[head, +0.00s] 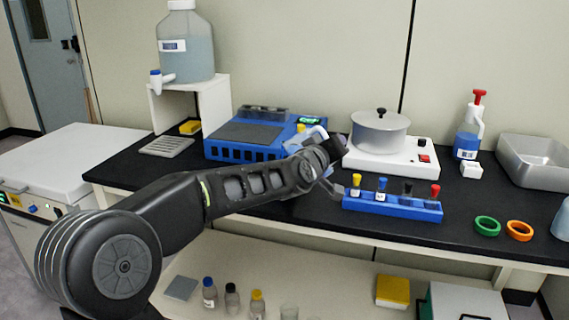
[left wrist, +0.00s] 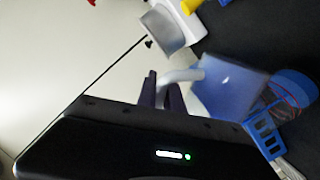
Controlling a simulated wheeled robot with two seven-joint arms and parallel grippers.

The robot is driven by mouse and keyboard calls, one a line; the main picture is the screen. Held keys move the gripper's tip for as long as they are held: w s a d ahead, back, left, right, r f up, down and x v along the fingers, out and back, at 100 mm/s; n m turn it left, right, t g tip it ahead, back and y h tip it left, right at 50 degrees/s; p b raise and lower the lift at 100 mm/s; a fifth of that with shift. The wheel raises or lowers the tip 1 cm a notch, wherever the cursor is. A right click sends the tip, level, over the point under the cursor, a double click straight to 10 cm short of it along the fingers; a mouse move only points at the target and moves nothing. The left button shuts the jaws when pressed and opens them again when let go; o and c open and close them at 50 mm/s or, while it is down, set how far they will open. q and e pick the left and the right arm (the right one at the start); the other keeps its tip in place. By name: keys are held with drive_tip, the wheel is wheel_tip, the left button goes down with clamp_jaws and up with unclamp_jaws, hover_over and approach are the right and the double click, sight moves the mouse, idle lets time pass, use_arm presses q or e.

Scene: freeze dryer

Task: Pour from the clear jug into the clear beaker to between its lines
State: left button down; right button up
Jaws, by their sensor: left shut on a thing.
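My left gripper (head: 328,160) is over the middle of the black bench, in front of the blue unit. In the left wrist view its fingers (left wrist: 163,92) are shut on the pale handle of the clear jug (left wrist: 230,88), which looks bluish and tilted in that rotated view. In the head view only a pale part of the jug (head: 304,138) shows behind my gripper; the rest is hidden. I cannot make out the clear beaker for sure; a bluish clear vessel (head: 562,222) is cut off at the right edge. My right gripper is out of view.
A blue rack (head: 392,205) with colored-top items stands right of my gripper. Behind it is a pot (head: 379,132) on a white hotplate (head: 392,160). Green (head: 487,226) and orange (head: 519,230) rings lie right. A carboy (head: 186,45) stands on a white stand at the back left.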

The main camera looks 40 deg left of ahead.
use_arm(q)
drive_tip(key=shift+a+r+n, duration=0.3)
drive_tip(key=shift+r+n, duration=0.1)
drive_tip(key=shift+r, duration=0.3)
idle(1.6)
drive_tip(key=shift+a+r+n+b, duration=0.1)
drive_tip(key=shift+a+n+b, duration=0.05)
drive_tip(key=shift+n+b, duration=0.2)
idle(1.6)
drive_tip(key=shift+d+m+p, duration=0.35)
drive_tip(key=shift+m+p, duration=0.1)
drive_tip(key=shift+p, duration=0.2)
drive_tip(key=f+m, duration=0.1)
drive_tip(key=d+f+m, duration=0.1)
drive_tip(key=f, duration=0.1)
drive_tip(key=shift+d+f, duration=0.1)
drive_tip(key=shift+d, duration=0.1)
drive_tip(key=shift+f, duration=0.1)
